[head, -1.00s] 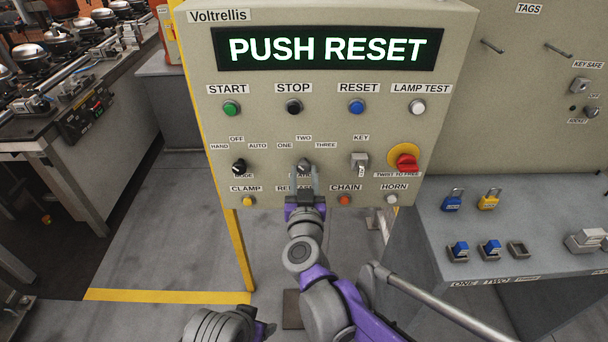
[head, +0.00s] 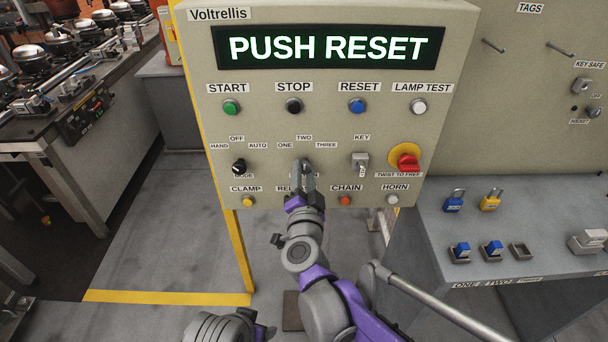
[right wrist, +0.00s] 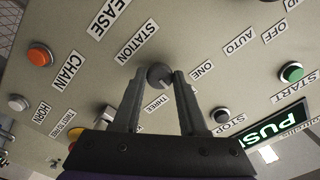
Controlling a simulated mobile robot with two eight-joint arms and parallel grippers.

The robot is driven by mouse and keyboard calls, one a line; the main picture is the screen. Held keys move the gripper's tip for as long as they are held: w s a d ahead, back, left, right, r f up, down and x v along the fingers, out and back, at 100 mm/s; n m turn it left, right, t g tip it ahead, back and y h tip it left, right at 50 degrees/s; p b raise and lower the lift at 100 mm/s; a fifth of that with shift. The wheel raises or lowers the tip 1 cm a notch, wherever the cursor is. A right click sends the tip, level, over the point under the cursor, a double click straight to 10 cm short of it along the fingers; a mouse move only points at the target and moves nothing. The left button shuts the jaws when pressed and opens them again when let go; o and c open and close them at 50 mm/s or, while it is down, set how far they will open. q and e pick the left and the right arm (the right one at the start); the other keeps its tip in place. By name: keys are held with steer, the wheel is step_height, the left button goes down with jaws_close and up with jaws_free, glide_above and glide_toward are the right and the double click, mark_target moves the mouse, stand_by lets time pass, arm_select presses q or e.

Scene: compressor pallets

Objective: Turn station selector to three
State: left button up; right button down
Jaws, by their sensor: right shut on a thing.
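The station selector (head: 303,162) is a dark round knob on the grey panel, under the labels ONE, TWO and THREE. In the right wrist view the selector (right wrist: 159,75) sits between the fingertips, with ONE on its right and THREE just below it. My right gripper (head: 304,172) is shut on the selector, one finger on each side; the right wrist view shows both fingers (right wrist: 160,78) from behind. The fingers hide part of the knob and the TWO label in the wrist view. I cannot tell exactly which position its pointer marks.
The lit display (head: 328,48) reads PUSH RESET. The blue RESET button (head: 357,106), mode selector (head: 239,166), key switch (head: 360,160) and red twist-to-free stop button (head: 407,162) are nearby. A grey bench (head: 440,240) with padlocks stands at right.

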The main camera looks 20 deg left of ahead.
steer(key=m, duration=0.4)
steer(key=shift+m, duration=2.2)
steer(key=shift+c, duration=2.2)
jaws_free()
steer(key=v, duration=1)
steer(key=shift+s, duration=0.4)
steer(key=shift+d+r, duration=0.1)
